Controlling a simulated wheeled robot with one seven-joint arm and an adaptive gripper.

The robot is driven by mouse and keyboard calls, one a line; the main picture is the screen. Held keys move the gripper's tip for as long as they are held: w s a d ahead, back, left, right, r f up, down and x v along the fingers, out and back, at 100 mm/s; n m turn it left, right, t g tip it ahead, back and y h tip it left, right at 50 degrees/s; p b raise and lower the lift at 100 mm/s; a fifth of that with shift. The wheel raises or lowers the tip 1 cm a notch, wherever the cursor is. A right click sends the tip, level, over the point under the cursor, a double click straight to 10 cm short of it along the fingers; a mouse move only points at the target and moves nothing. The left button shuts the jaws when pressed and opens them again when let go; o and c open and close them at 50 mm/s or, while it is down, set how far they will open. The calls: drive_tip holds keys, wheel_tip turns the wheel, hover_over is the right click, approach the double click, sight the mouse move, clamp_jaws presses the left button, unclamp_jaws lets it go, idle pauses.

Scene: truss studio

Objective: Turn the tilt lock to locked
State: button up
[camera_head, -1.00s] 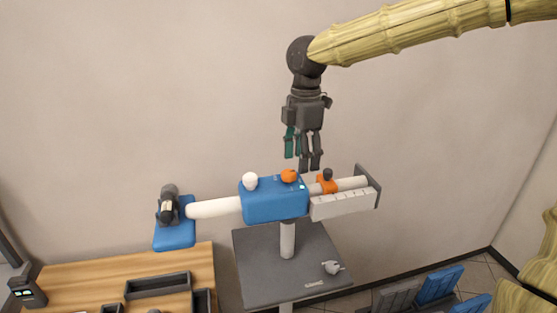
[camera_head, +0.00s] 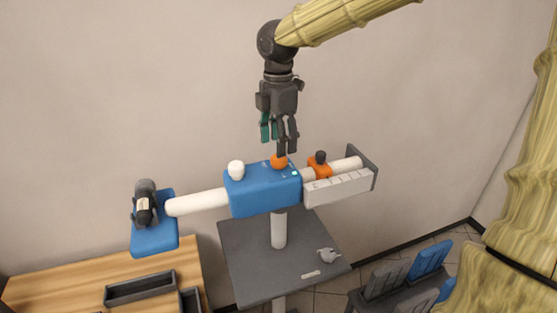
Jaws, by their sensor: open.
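An orange collar with a black knob (camera_head: 320,163) sits on the white tube to the right. No readable label shows which of these is the tilt lock. My gripper (camera_head: 281,146) points down, open and empty, with its fingertips right above or at the orange knob. I cannot tell whether they touch it. The far side of the knob is hidden.
A white tube (camera_head: 198,202) runs left to a blue plate (camera_head: 154,239) with a dark device (camera_head: 145,205). A pale marked block (camera_head: 338,187) and dark end plate are at the right. The grey stand top (camera_head: 252,265) holds a small grey part (camera_head: 328,255). A wooden table (camera_head: 60,285) is lower left.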

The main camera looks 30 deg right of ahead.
sight(279, 161)
drive_tip(key=shift+s+f+p, duration=0.15)
drive_tip(key=shift+f+p, duration=0.3)
drive_tip(key=shift+f, duration=1.75)
drive_tip(key=shift+c, duration=0.4)
drive_tip(key=c, duration=1)
